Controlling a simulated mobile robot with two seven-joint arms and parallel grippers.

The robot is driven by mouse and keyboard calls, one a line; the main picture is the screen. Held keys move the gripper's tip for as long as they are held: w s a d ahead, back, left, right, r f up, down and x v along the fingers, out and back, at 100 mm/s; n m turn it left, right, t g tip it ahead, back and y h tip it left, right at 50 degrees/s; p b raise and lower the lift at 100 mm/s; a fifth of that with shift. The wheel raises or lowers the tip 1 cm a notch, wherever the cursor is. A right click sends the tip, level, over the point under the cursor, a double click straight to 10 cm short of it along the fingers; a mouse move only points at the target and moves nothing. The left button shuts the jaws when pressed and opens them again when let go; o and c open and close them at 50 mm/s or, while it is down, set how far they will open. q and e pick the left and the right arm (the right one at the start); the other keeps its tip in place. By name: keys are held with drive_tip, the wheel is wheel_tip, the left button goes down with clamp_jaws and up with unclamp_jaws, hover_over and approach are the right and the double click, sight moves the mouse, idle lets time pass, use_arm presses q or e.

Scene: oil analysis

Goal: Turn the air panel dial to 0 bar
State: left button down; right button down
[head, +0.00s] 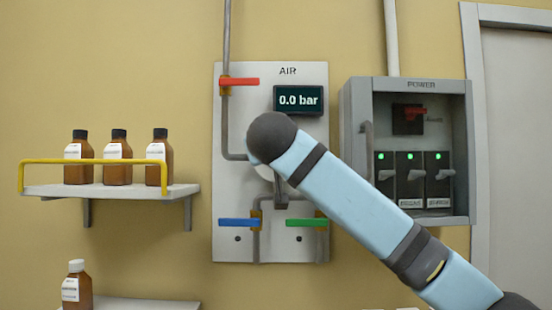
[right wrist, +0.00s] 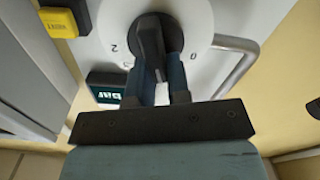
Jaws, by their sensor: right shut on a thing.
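The white AIR panel (head: 232,190) hangs on the wall in the head view. Its display (head: 299,100) reads 0.0 bar and also shows, small, in the right wrist view (right wrist: 105,90). The dial is mostly hidden behind my right arm in the head view. In the right wrist view the dark dial knob (right wrist: 150,40) sits on a round white face with numbers around it. My right gripper (right wrist: 160,78) has its two fingers on either side of the knob's grip and is shut on it. My left gripper is in neither view.
The panel carries a red lever (head: 239,82), a blue lever (head: 239,222) and a green lever (head: 307,223) on grey pipes. A grey POWER box (head: 350,110) is on the right. A shelf (head: 110,191) with brown bottles is on the left.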

drive_tip(key=shift+a+f+n, duration=0.2)
drive_tip(key=shift+n, duration=1.55)
drive_tip(key=shift+a+f+n, duration=0.2)
drive_tip(key=shift+a+n, duration=0.05)
drive_tip(key=shift+n, duration=1.45)
drive_tip(key=shift+a+f+n, duration=0.2)
drive_tip(key=shift+n, duration=1.55)
drive_tip(key=c, duration=1.1)
unclamp_jaws()
drive_tip(key=shift+s, duration=0.1)
